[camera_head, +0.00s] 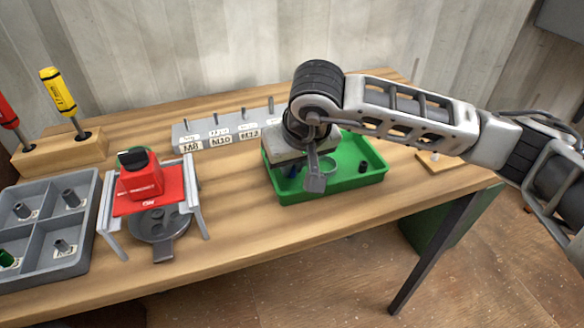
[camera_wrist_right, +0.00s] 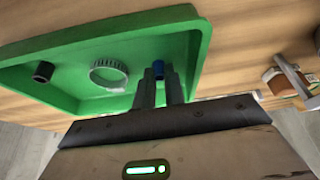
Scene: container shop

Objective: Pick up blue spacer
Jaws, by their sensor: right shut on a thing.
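The blue spacer (camera_wrist_right: 158,69) is a small blue cylinder between the fingertips of my right gripper (camera_wrist_right: 160,84) in the right wrist view. The fingers are shut on it from both sides. In the head view a bit of blue shows at the right gripper (camera_head: 291,171), which reaches down into the green tray (camera_head: 345,188). The gripper body hides much of the spacer there, and I cannot tell whether it touches the tray floor. My left gripper is not in view.
The tray also holds a grey ring (camera_wrist_right: 108,74) and a dark spacer (camera_wrist_right: 43,71). Left of it stand a labelled peg block (camera_head: 225,128), a red fixture (camera_head: 145,180) and a grey divided bin (camera_head: 82,262). Bare table lies in front of the tray.

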